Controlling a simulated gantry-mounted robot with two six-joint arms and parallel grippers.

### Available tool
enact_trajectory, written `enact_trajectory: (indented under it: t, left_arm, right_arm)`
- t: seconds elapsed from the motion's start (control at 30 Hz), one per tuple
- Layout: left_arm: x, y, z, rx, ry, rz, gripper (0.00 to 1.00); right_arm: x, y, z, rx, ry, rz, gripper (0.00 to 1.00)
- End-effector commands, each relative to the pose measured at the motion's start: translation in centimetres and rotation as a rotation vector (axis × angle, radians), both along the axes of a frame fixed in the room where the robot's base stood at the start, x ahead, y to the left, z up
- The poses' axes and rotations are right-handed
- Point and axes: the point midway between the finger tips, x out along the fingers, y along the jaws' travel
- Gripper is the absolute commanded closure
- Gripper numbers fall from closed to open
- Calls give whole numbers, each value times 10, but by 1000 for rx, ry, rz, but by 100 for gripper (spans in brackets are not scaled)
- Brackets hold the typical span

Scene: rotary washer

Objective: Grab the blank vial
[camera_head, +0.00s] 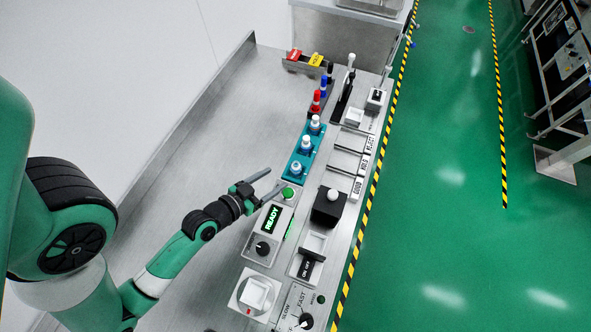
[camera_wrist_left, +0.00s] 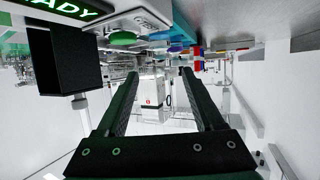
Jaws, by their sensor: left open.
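A blue rack (camera_head: 291,157) on the narrow bench holds three white-topped vials in a row: a far one (camera_head: 315,122), a middle one (camera_head: 305,143) and a near one (camera_head: 296,168). I cannot tell which is blank; no labels are readable. My left gripper (camera_head: 276,179) is open and empty, just left of and nearer than the near vial, close to a green button (camera_head: 288,192). In the left wrist view the open fingers (camera_wrist_left: 159,73) have nothing between them. My right gripper is not in view.
Beyond the rack stand red (camera_head: 315,101), blue (camera_head: 323,86) and black items. A READY display box (camera_head: 270,222) is right below the gripper. A black block (camera_head: 328,207) and labelled GOOD, HOLD and REJECT slots lie to the right. The metal surface left of the rack is clear.

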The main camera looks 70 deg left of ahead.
Motion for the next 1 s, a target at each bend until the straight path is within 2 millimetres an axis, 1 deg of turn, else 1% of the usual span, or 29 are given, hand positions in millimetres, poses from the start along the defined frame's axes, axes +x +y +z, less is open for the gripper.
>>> enact_trajectory:
  t: [0.07, 0.2, 0.3, 0.53, 0.7, 0.8, 0.9, 1.0]
  left_arm:
    - [12, 5, -2, 4, -2, -4, 31]
    - [36, 17, -14, 4, -2, -4, 31]
    - [46, 22, -20, 3, -1, -3, 31]
    - [54, 26, -24, 2, -1, -2, 31]
    - [76, 40, -37, 3, -3, -2, 31]
    - [87, 45, -42, 3, -2, -3, 31]
    - [91, 47, -43, 2, 0, -3, 31]
    - [91, 47, -43, 2, 0, -2, 31]
  right_arm:
    - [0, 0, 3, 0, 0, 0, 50]
    - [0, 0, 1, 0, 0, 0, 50]
    - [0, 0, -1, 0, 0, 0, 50]
    - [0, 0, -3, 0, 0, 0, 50]
    - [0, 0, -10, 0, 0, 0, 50]
    - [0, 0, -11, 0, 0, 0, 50]
    - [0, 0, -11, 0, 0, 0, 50]
    - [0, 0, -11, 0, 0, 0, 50]
